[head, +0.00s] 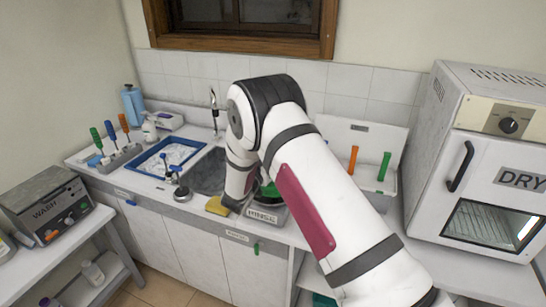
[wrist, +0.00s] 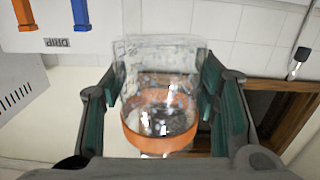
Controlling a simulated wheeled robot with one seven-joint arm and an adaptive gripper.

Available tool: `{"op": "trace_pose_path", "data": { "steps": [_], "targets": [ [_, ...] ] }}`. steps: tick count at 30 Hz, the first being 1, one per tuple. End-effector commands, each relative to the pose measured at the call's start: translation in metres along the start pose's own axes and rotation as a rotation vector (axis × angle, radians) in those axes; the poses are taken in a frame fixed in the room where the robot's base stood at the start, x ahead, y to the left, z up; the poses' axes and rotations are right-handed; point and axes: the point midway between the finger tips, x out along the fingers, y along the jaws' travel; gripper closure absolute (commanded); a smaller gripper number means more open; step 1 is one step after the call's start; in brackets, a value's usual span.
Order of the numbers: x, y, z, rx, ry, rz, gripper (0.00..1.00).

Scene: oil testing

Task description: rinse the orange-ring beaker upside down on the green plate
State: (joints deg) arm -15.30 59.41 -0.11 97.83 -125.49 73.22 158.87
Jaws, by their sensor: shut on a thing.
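The clear orange-ring beaker (wrist: 158,128) is held between the two finger pads of my gripper (wrist: 165,82) in the wrist view. That view is rolled over, with the wall tiles at the top and the window frame below. The orange ring is toward the bottom of that picture; I cannot tell for certain which end is the mouth. In the head view my arm hides the beaker and most of the gripper. The green plate (head: 269,189) shows partly behind my arm, at the station labelled RINSE, beside the sink. Contact between beaker and plate cannot be seen.
A yellow sponge (head: 216,206) lies at the counter's front edge. The sink (head: 205,172) and a blue-rimmed tray (head: 172,158) are to the left. A drip rack with an orange peg (head: 353,160) and a green peg (head: 384,166) is to the right, before the DRY oven (head: 490,165).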

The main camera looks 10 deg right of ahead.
Motion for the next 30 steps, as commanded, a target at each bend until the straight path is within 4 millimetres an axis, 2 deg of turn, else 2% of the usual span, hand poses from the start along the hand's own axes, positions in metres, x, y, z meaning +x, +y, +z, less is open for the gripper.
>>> {"op": "trace_pose_path", "data": {
  "steps": [5, 30],
  "targets": [
    [-0.0001, 0.0004, -0.0006, -0.176, 0.002, 0.008, 0.75],
    [0.0022, 0.0063, -0.0052, -1.329, 0.001, 0.067, 0.75]
  ]
}}
